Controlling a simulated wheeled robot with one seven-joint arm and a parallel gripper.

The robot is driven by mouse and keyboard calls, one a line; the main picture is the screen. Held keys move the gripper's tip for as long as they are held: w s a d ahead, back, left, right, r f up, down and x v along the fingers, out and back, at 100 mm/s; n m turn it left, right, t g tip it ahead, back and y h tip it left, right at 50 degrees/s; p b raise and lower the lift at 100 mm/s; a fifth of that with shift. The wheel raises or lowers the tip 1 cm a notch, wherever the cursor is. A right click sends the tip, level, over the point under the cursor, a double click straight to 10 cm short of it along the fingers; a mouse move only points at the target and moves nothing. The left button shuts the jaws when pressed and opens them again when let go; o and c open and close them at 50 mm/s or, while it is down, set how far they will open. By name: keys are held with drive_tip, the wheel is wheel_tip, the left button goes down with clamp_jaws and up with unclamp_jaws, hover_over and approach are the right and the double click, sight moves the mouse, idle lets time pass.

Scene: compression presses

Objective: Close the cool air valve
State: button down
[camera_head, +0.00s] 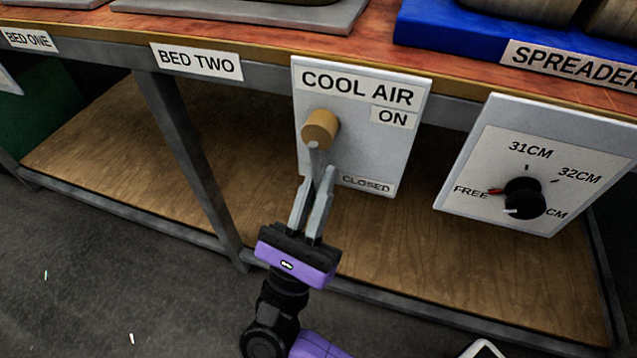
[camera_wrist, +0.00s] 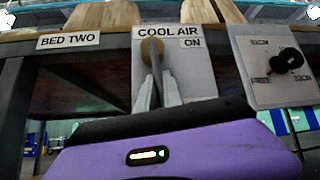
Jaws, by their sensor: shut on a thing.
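The cool air valve is a round brass-coloured knob (camera_head: 321,127) on a white panel (camera_head: 365,140) lettered COOL AIR. ON is marked at the panel's upper right and CLOSED at its lower right. A grey lever (camera_head: 314,152) points down and toward the viewer from the knob. My gripper (camera_head: 319,178) reaches up from below in front of the panel, its fingers shut around the lever's lower part. In the wrist view the knob (camera_wrist: 152,48) and lever (camera_wrist: 151,65) are straight ahead, with the fingers (camera_wrist: 157,92) on the lever. The fingers partly hide the lever's lower end.
A second white panel (camera_head: 470,180) with a black dial (camera_head: 524,198) marked FREE, 31CM and 32CM is close on the right. The table edge (camera_head: 270,48) runs above. A wooden shelf (camera_head: 110,150) and a grey table leg (camera_head: 185,150) are behind and left.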

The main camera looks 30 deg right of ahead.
drive_tip(key=shift+w+a+f+m+g+h, duration=0.15)
drive_tip(key=shift+m+g+h, duration=0.1)
drive_tip(key=shift+m+g, duration=0.3)
drive_tip(key=shift+w+r+m+g+h, duration=0.15)
drive_tip(key=shift+m+g+h, duration=0.1)
drive_tip(key=shift+m+g, duration=0.3)
drive_tip(key=c, duration=1.5)
unclamp_jaws()
drive_tip(key=shift+a, duration=0.1)
drive_tip(key=v, duration=0.7)
drive_tip(key=shift+a+f+p, duration=0.25)
drive_tip(key=shift+f+p, duration=0.05)
drive_tip(key=shift+f, duration=0.05)
